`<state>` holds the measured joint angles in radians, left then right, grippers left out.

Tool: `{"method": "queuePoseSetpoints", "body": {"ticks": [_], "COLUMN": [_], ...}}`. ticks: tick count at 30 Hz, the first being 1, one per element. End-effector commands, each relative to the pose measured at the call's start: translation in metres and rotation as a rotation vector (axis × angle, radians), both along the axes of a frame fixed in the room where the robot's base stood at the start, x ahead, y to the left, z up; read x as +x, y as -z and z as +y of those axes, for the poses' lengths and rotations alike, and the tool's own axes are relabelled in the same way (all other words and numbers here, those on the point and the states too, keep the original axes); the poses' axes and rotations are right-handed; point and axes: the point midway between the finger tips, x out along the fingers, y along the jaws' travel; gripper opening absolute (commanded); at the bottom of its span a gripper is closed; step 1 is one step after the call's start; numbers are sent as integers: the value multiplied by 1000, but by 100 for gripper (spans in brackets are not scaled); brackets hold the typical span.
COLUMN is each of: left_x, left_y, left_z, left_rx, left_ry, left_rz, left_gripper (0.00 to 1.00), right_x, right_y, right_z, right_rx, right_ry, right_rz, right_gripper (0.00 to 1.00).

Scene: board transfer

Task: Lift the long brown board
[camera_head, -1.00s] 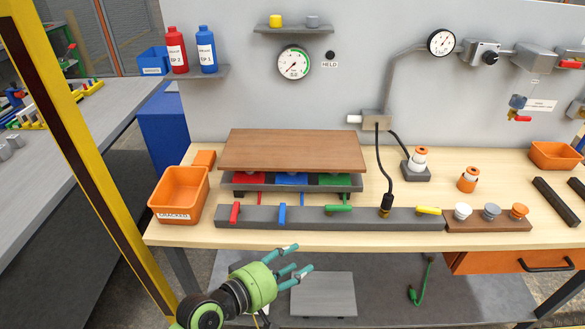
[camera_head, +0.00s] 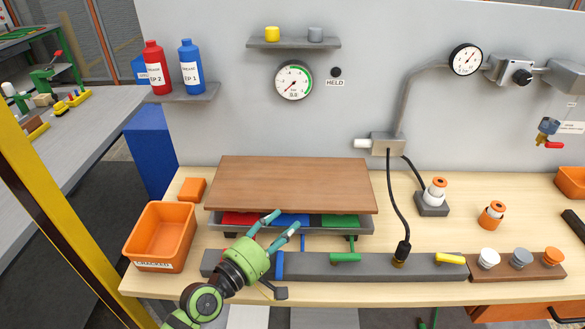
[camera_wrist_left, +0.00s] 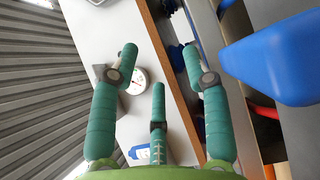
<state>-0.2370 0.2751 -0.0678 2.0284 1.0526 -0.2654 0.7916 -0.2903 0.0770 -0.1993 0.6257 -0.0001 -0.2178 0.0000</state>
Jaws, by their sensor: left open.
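The long brown board (camera_head: 293,183) lies flat in the head view, on top of red (camera_head: 240,218), blue (camera_head: 292,221) and green (camera_head: 340,221) pieces on a grey tray (camera_head: 366,227). My left gripper (camera_head: 284,223) is open at the board's front edge, left of its middle, with its fingertips in front of the coloured pieces. In the left wrist view the board shows as a brown strip (camera_wrist_left: 172,72) running behind and between the open green fingers (camera_wrist_left: 159,60). Contact cannot be told. My right gripper is not in view.
An orange bin (camera_head: 160,238) stands left of the tray. A grey bar (camera_head: 320,266) with coloured levers runs in front, partly behind my left arm. A black cable (camera_head: 394,200) hangs right of the board. Round-topped parts (camera_head: 520,258) stand at the right.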

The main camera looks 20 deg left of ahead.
Motion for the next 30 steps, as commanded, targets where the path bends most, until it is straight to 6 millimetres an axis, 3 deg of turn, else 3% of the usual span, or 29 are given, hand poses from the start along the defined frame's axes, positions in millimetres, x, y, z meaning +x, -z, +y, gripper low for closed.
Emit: {"method": "queuePoseSetpoints", "body": {"ticks": [5, 15, 21, 28, 29, 30], "left_x": [5, 45, 64, 65, 65, 65], "left_y": [0, -8, -5, -4, -4, -4], "left_z": [-2, -19, -27, -27, -27, -27], "left_rx": [-1, 0, 1, 1, 1, 1], "left_ry": [0, 1, 0, 0, 0, 0], "left_rz": [1, 0, 0, 1, 1, 1], "left_gripper": [48, 48, 48, 48, 44, 28], "right_x": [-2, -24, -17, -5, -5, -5], "right_y": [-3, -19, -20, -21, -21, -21], "right_z": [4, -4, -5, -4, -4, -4], "right_rx": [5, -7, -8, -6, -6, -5], "right_ry": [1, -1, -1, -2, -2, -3], "right_rz": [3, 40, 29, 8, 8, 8], "right_gripper": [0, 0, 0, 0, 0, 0]}}
